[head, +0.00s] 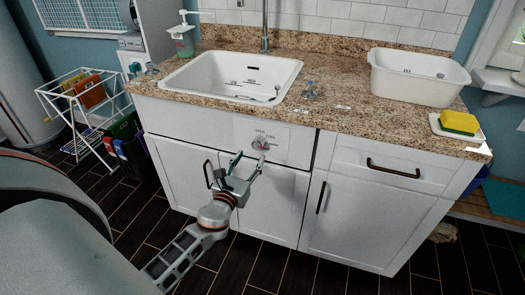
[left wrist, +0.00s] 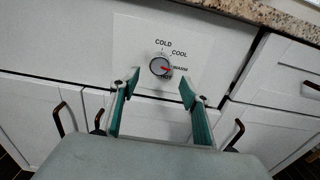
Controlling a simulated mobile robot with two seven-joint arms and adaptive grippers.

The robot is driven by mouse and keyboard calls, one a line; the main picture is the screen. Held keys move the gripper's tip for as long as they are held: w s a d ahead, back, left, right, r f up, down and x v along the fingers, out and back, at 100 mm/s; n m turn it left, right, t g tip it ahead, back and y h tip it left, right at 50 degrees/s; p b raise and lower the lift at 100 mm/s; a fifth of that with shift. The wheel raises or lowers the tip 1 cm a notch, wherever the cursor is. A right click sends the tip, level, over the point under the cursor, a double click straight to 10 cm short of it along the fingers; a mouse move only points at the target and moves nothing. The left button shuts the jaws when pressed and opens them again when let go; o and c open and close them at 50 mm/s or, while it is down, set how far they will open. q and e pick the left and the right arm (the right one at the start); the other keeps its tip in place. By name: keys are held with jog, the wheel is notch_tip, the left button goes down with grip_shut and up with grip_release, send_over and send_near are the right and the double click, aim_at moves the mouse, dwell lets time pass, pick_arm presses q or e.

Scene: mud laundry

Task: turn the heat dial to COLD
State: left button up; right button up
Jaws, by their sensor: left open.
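The heat dial (head: 260,144) is a small round grey knob on a white label panel on the front of the sink cabinet. In the left wrist view the dial (left wrist: 159,66) shows a red pointer directed right, toward WARM. COLD is printed above it, COOL at upper right, and the lowest word is partly hidden. My left gripper (head: 249,157) is open in front of the panel. In the left wrist view its two green fingers (left wrist: 160,84) stand apart on either side of the dial's lower part, seemingly short of it, with nothing between them. My right gripper is not in view.
Cabinet handles (head: 208,174) stick out near my left gripper. The granite counter (head: 335,80) overhangs above, with a white sink (head: 215,70), a white basin (head: 420,68) and a yellow sponge (head: 459,122). A white drying rack (head: 75,105) stands at left.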

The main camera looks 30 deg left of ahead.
aim_at(257, 147)
pick_arm(q)
jog(key=x, duration=0.7)
jog(key=shift+w+a, duration=0.1)
jog(key=shift+w, duration=0.15)
jog(key=c, duration=1.1)
